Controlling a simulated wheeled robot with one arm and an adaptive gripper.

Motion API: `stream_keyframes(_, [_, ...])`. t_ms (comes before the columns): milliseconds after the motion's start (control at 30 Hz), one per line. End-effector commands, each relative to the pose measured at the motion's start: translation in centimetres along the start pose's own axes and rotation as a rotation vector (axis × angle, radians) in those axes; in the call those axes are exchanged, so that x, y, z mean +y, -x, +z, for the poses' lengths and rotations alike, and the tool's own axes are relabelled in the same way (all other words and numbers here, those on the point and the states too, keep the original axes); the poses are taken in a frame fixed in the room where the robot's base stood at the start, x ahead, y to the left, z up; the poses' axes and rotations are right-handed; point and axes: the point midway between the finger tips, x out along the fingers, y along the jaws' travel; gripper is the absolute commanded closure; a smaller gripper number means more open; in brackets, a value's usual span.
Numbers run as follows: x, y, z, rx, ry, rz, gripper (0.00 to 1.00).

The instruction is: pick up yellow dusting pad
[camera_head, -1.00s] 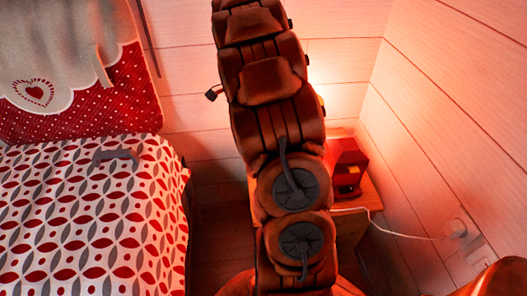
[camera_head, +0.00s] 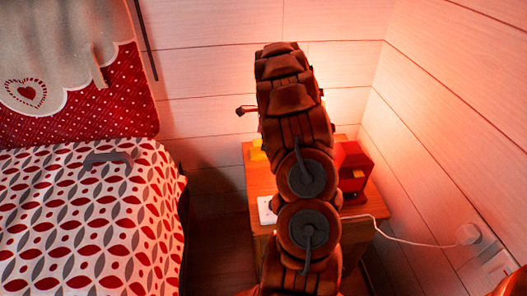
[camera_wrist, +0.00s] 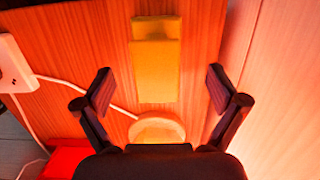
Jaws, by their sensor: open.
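The yellow dusting pad (camera_wrist: 157,70) lies on the wooden nightstand (camera_wrist: 82,50) in the wrist view, long and flat-looking with a raised band across it. In the head view a small patch of yellow (camera_head: 258,150) shows on the nightstand (camera_head: 258,185), just left of my arm. My gripper (camera_wrist: 159,90) is open and empty. Its two dark fingers are spread, one left and one right of the pad in the picture, with clear gaps. I cannot tell how high the fingers are above the top. In the head view my arm hides the fingertips.
A round wooden-looking thing (camera_wrist: 157,129) sits just below the pad in the wrist view. A red box-like object (camera_head: 353,172) and a white item (camera_head: 266,210) are on the nightstand. A white cord (camera_head: 410,235) runs to the wall. The bed (camera_head: 80,225) stands left.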

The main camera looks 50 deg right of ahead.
Motion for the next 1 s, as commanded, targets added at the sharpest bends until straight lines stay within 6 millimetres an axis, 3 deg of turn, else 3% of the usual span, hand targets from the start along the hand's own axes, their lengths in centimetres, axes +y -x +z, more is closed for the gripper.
stream_keyframes(300, [0.5,-4.1,-0.5,0.000,0.001,0.002,0.04])
stream_keyframes(600, [0.4,-4.6,-0.4,0.000,0.001,-0.002,0.04])
stream_keyframes(1000, [0.4,-4.6,-0.4,0.000,0.001,-0.001,0.46])
